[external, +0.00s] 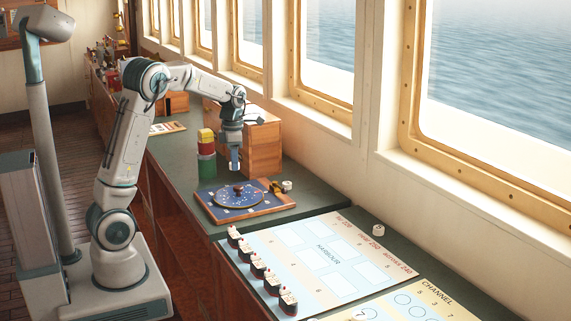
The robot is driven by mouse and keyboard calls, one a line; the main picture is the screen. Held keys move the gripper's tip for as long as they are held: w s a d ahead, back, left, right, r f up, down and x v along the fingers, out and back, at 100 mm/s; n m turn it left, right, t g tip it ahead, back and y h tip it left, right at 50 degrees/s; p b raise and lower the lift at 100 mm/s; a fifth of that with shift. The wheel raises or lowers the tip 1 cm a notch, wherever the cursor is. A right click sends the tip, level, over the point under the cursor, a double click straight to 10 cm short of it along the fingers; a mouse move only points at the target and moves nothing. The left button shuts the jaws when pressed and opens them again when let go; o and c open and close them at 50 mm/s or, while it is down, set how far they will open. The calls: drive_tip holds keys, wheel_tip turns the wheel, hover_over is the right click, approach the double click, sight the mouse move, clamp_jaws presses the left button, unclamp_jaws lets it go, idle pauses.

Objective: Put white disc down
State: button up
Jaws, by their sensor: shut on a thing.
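My gripper (235,166) points down above the back of a blue board with a wooden frame (211,208). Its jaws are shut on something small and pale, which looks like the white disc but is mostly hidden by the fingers. The board bears a round blue dial (255,196) with a dark red knob (239,189) at its middle. A white round piece (287,185) lies by the board's right corner.
A stack of coloured blocks (206,148) stands left of my gripper, and a wooden box (262,145) stands behind it. Several small model ships (257,266) line the chart's left edge. A channel chart (435,306) lies at the front right. The green counter (318,195) is bare by the windows.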

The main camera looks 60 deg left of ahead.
drive_tip(key=s+a, duration=0.2)
drive_tip(key=a, duration=0.1)
drive_tip(key=p, duration=0.2)
hover_over(211, 186)
drive_tip(key=shift+n, duration=0.4)
wheel_tip(211, 186, down, 7)
drive_tip(key=shift+r, duration=0.1)
drive_tip(key=shift+a+f, duration=0.15)
drive_tip(key=shift+f, duration=1.95)
drive_tip(key=shift+f, duration=0.2)
drive_tip(key=o, duration=0.9)
drive_tip(key=shift+o, duration=0.2)
